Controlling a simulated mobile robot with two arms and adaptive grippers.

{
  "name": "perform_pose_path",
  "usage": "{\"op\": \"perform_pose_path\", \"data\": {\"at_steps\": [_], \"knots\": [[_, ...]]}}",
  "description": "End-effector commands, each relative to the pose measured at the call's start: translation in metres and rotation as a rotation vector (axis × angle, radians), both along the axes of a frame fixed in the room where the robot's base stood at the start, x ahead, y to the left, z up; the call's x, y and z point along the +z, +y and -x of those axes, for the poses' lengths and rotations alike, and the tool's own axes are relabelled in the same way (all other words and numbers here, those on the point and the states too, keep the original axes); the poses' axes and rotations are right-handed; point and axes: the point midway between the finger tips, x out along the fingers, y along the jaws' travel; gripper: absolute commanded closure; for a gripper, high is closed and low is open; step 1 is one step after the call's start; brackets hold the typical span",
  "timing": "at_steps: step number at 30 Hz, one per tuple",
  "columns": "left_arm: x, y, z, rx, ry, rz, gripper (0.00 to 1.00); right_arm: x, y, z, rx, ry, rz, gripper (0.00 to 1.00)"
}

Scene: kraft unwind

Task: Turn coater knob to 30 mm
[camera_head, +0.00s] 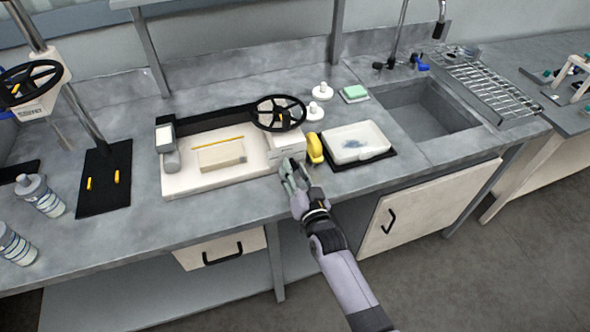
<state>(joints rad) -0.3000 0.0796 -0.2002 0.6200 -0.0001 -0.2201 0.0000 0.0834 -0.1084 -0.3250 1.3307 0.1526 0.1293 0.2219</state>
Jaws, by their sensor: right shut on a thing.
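The coater (180,183) is a low off-white machine on the grey bench, with a black handwheel (278,113) above its right end block (284,148). A tan block (221,155) and a thin yellow strip (217,143) lie on its bed. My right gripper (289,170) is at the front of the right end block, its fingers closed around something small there. This fits the coater knob, which the fingers hide. The knob's scale and setting are too small to read. My left gripper is not in view.
A yellow object (315,148) stands close right of my right gripper, beside a white tray (381,153). White bottles (315,111) and a green sponge (353,92) are behind. A sink (425,108) is farther right. A black-based stand (105,178) is left.

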Motion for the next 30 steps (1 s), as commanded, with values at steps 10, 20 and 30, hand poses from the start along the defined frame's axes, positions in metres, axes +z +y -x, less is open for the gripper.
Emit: {"op": "perform_pose_path", "data": {"at_steps": [10, 20, 30], "knots": [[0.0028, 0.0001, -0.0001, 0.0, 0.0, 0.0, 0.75, -0.0006, 0.0014, 0.001, 0.001, -0.063, 0.2, 0.95], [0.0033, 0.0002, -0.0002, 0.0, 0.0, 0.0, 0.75, -0.0008, 0.0018, 0.0012, 0.001, -0.085, 0.269, 0.95], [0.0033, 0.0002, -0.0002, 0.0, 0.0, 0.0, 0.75, -0.0009, 0.0018, 0.0011, 0.001, -0.086, 0.273, 0.95]]}}
